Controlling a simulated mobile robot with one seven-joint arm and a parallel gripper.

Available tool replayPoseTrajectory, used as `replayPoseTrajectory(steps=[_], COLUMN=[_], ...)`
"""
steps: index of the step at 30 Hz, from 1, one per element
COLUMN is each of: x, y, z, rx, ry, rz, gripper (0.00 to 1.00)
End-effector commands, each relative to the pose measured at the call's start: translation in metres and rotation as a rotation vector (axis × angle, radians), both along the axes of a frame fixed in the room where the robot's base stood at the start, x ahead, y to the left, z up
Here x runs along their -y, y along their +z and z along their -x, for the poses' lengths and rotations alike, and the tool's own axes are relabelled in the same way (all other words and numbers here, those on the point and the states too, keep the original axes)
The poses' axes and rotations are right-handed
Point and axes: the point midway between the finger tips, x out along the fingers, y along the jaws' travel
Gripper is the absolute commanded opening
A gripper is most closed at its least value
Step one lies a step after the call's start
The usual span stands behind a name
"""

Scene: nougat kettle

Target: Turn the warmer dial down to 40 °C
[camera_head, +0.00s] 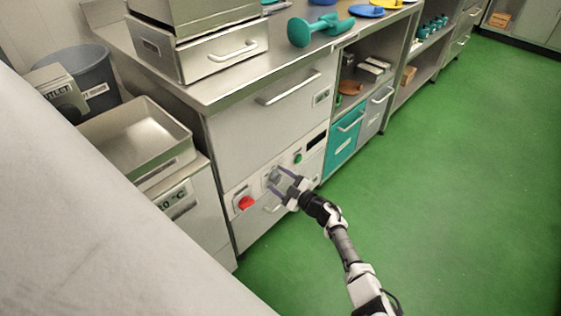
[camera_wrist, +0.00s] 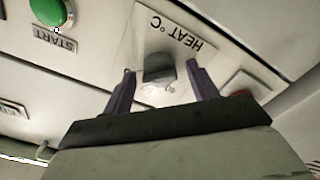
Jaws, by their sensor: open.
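The warmer dial (camera_wrist: 159,69) is a dark grey knob on a light plate marked "HEAT °C", which appears upside down in the wrist view. Its scale numbers are too small and blurred to read. In the head view the dial (camera_head: 274,177) sits on the counter's front panel, between a red button and a green button. My gripper (camera_head: 284,178) is in front of it with its fingers spread. In the wrist view my gripper (camera_wrist: 160,78) has one finger on each side of the dial, with a gap showing on both sides.
The red button (camera_head: 245,203) is left of the dial and the green START button (camera_head: 298,158) is right of it. A steel tray (camera_head: 137,140) stands at left. The green floor (camera_head: 450,180) is clear at right.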

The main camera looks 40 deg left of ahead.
Motion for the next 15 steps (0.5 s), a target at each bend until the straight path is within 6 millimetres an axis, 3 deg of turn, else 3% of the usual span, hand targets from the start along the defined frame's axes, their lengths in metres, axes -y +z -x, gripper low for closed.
replayPoseTrajectory(steps=[6,15], x=[0.0002,0.0003], y=[0.0002,0.0002], z=[-0.0004,-0.0003], rx=[0.000,0.000], ry=[-0.001,-0.001], rz=[-0.001,-0.001], gripper=[0.57,0.18])
